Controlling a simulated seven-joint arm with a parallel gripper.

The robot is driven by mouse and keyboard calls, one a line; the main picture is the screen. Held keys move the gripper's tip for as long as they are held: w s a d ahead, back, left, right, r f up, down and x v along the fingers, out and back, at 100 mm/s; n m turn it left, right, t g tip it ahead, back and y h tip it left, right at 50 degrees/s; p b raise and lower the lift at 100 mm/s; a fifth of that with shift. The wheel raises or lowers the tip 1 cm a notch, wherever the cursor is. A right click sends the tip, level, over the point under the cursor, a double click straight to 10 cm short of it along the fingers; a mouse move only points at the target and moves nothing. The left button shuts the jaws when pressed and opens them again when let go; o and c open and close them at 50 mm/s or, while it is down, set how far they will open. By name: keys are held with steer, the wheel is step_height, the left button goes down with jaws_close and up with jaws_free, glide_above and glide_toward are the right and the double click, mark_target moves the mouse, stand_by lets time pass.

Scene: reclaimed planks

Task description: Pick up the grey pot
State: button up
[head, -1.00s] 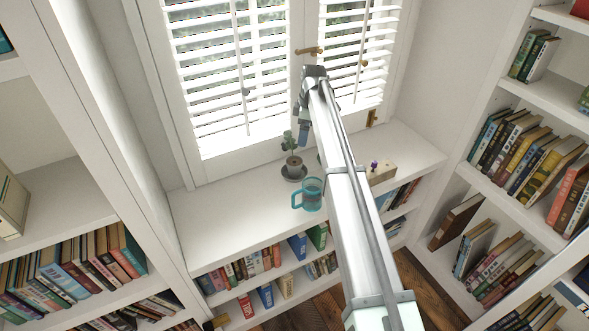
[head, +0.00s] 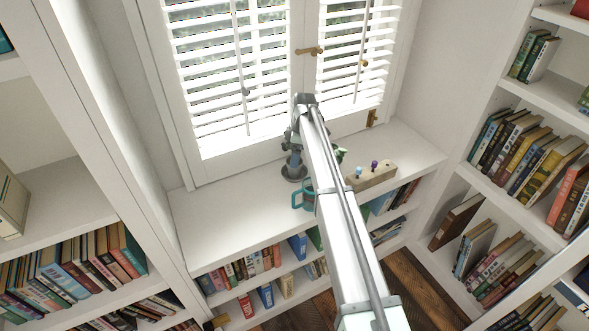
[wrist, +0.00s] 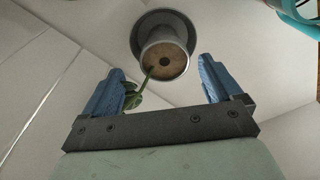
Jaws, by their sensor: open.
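The grey pot (wrist: 163,35) stands on a dark round saucer (wrist: 136,38) in the wrist view, with brown soil and a green plant (wrist: 131,97) in it. Its leaves show beside my left finger. In the head view the pot (head: 293,161) is on the white window ledge, partly hidden by my arm. My gripper (wrist: 161,67) is open, its two blue fingers apart. The pot appears beyond the fingertips, roughly in line with the gap, and nothing is gripped. The exact distance to the pot cannot be told.
A teal mug (head: 298,197) stands in front of the pot, partly behind my arm; it also shows in the wrist view (wrist: 300,14). A wooden block with small knobs (head: 372,177) lies to the right. Window shutters (head: 228,80) rise behind. The ledge's left part is clear.

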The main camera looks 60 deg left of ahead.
steer(key=shift+s+d+f, duration=0.1)
steer(key=shift+s+f, duration=0.1)
steer(key=shift+f, duration=0.95)
steer(key=shift+s+f, duration=0.2)
steer(key=shift+f, duration=0.9)
steer(key=shift+c, duration=0.4)
steer(key=c, duration=1.2)
